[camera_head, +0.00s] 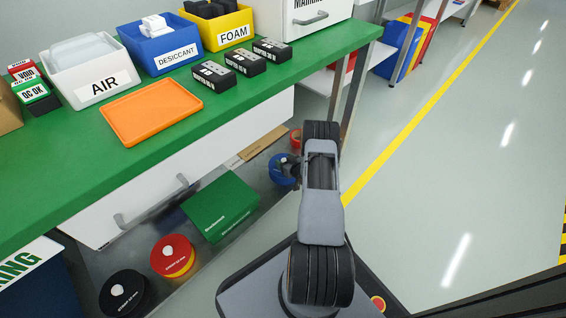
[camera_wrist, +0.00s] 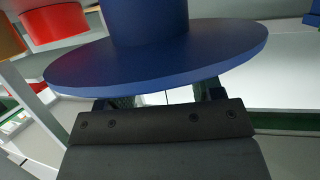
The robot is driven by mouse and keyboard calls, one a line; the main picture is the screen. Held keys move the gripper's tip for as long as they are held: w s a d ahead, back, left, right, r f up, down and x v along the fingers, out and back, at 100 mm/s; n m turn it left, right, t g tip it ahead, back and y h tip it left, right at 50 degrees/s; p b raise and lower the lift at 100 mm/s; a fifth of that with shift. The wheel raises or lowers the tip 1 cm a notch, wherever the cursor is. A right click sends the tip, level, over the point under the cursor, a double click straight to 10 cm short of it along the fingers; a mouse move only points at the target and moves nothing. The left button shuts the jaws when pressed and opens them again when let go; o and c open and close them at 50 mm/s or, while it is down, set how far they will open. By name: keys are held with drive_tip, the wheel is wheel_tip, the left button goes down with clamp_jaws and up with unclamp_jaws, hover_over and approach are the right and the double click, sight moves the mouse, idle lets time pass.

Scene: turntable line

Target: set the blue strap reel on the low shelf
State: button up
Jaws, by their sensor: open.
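The blue strap reel (camera_head: 280,169) is at the far part of the low shelf (camera_head: 207,258) under the green bench, partly hidden by my arm in the head view. In the wrist view the reel (camera_wrist: 160,58) fills the upper middle, with a wide flange and a thick hub. My gripper (camera_head: 291,168) is at the reel in the head view. In the wrist view my gripper's fingers (camera_wrist: 160,98) are apart, and their tips are hidden behind the flange. I cannot tell whether they touch the reel, or whether it rests fully on the shelf.
A green box (camera_head: 222,208), a red and yellow reel (camera_head: 172,255) and a black reel (camera_head: 125,292) stand on the shelf's nearer part. Flat cardboard (camera_head: 262,143) lies behind. The bench's green top (camera_head: 245,98) overhangs the shelf. Open floor (camera_head: 440,190) lies right.

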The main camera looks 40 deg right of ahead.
drive_tip(key=p+v, duration=0.5)
drive_tip(key=v, duration=0.6)
drive_tip(key=shift+s+r, duration=0.15)
drive_tip(key=shift+s, duration=0.1)
